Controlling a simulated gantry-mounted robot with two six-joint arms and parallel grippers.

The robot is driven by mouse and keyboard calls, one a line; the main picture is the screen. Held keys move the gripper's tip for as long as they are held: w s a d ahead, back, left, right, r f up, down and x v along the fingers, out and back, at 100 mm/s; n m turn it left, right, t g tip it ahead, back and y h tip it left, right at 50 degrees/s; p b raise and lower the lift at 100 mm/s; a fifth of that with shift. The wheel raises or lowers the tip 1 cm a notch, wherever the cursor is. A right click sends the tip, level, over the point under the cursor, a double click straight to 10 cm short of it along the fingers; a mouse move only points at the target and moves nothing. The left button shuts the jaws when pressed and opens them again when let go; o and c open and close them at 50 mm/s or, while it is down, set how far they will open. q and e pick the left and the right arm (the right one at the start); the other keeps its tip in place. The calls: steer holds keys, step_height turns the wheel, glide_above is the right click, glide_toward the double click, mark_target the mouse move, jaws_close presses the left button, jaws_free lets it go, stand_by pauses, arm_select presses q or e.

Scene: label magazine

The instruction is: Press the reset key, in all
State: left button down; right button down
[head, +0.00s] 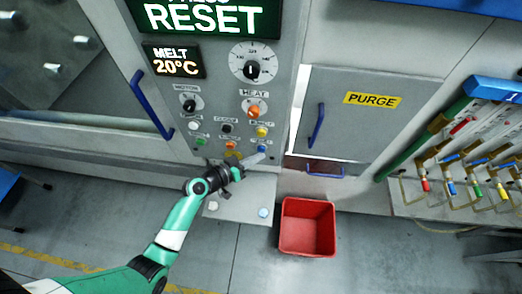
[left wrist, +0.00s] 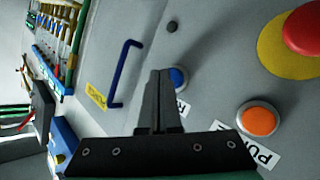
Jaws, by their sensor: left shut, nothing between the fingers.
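The blue key (head: 262,148) is at the lower right of the control panel's button rows. In the left wrist view the blue key (left wrist: 179,77) shows just right of my fingertips, and a partly hidden label beside it starts with R. In the left wrist view the shut fingers (left wrist: 159,76) cover part of that key's edge. I cannot tell whether they touch it. The green-lit screen (head: 205,17) above reads RESET. My right gripper is not in view.
Near the key are an orange button (left wrist: 258,119) and a large red button (left wrist: 306,28) on a yellow ring. The PURGE door (head: 352,118) with blue handle is to the right. A red bin (head: 307,203) stands on the floor. Pipes with valves (head: 450,165) are far right.

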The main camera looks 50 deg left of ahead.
arm_select(q)
steer(key=shift+w+a+b, duration=0.3)
steer(key=shift+w, duration=0.05)
stand_by(0.5)
steer(key=shift+d, duration=0.1)
steer(key=shift+s+d, duration=0.45)
steer(key=shift+s, duration=0.2)
steer(key=shift+s+d+p, duration=0.1)
steer(key=shift+p, duration=0.2)
steer(key=s+d, duration=0.1)
steer(key=s, duration=0.1)
steer(key=s+d+p, duration=0.1)
steer(key=d, duration=0.1)
steer(key=shift+s, duration=0.4)
stand_by(0.5)
